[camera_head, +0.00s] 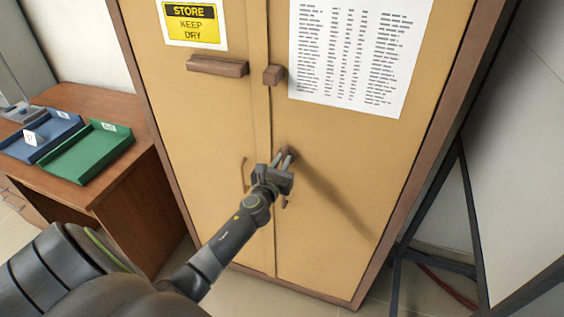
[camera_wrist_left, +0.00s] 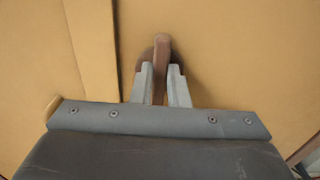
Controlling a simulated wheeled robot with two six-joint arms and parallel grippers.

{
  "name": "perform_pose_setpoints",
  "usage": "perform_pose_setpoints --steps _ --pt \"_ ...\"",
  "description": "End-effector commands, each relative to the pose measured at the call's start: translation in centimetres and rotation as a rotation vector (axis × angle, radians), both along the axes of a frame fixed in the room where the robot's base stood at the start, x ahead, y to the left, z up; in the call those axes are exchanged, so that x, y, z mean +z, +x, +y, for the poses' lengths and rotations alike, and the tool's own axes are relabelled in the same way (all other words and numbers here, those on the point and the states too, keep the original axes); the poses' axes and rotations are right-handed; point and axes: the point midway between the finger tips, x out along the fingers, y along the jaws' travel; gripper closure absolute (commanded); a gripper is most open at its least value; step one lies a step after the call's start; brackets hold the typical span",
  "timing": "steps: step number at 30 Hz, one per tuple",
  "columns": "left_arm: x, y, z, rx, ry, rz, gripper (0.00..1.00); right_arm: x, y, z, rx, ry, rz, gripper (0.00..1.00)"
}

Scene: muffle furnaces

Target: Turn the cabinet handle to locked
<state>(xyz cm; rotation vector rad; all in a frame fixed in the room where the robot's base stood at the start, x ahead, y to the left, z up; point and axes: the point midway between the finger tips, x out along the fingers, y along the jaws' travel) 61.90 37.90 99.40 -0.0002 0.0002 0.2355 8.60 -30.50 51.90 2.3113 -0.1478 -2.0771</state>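The cabinet (camera_head: 340,220) is tan with a brown frame and two doors. Its brown handle (camera_wrist_left: 161,72) stands upright in the left wrist view, between the fingers of my left gripper (camera_wrist_left: 161,82). The fingers lie close along both sides of the handle, with no clear gap, so the gripper looks shut on it. In the head view my left gripper (camera_head: 283,160) is at the right door, just beside the door seam, and covers most of the handle. The handle's lower part is hidden by the gripper. My right gripper is not in view.
A wooden bar (camera_head: 217,66) and a small block (camera_head: 273,75) sit higher on the doors. A thin curved pull (camera_head: 244,174) is on the left door. A desk (camera_head: 85,97) with blue and green trays stands left; a dark metal frame (camera_head: 470,200) stands right.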

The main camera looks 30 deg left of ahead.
Motion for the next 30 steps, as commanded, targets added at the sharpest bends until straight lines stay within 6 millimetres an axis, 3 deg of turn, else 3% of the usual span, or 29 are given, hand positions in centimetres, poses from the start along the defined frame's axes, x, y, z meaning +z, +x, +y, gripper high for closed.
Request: perform_pose_setpoints --steps 14,30 --pt "-0.1 0.0 0.1 0.000 -0.053 -0.013 1.00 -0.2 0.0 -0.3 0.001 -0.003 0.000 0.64" --pt "-0.3 -0.1 0.5 0.000 -0.476 -0.114 1.00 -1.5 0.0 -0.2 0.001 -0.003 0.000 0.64"
